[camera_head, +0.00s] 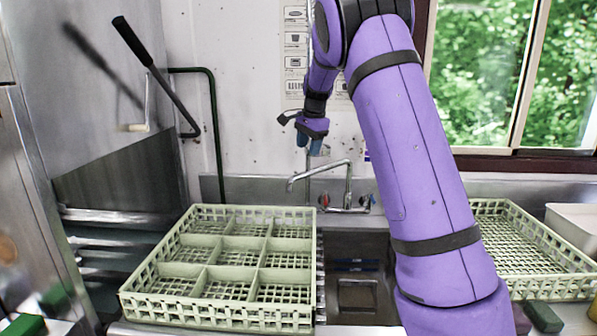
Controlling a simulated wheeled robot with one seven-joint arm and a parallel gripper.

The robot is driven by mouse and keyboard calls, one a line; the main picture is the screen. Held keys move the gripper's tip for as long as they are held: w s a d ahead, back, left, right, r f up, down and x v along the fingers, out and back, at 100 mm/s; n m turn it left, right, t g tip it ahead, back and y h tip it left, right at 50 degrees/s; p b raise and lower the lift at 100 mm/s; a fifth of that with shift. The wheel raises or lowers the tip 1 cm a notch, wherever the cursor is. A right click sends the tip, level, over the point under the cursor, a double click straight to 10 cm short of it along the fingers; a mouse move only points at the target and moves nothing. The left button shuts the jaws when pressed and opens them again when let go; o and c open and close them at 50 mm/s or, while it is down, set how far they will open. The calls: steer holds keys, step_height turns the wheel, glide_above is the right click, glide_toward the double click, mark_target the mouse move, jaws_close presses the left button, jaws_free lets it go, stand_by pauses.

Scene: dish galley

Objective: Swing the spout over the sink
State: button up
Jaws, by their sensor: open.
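The metal spout (318,171) rises from the tap at the back wall and reaches left. Its downturned tip hangs near the back right corner of the green rack, left of the sink basin. The steel sink (356,291) lies below and right of the tip, partly hidden by my purple arm. The tap base has a red-marked handle (324,201) on the left and another handle (368,202) on the right. My gripper (309,146) is open and points down just above the spout, apart from it as far as I can tell. Nothing shows between its fingers.
A pale green divided rack (138,306) stands left of the sink. Another green rack (540,287) and a white bin (573,232) stand on the right. A long black-handled lever (160,76) and a dark green pipe (216,130) are at the left back.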

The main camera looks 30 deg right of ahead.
mark_target(305, 172)
steer(key=f, duration=0.3)
steer(key=w+f, duration=0.1)
steer(key=f, duration=0.5)
steer(key=shift+w+a, duration=0.15)
steer(key=shift+w, duration=0.15)
jaws_close()
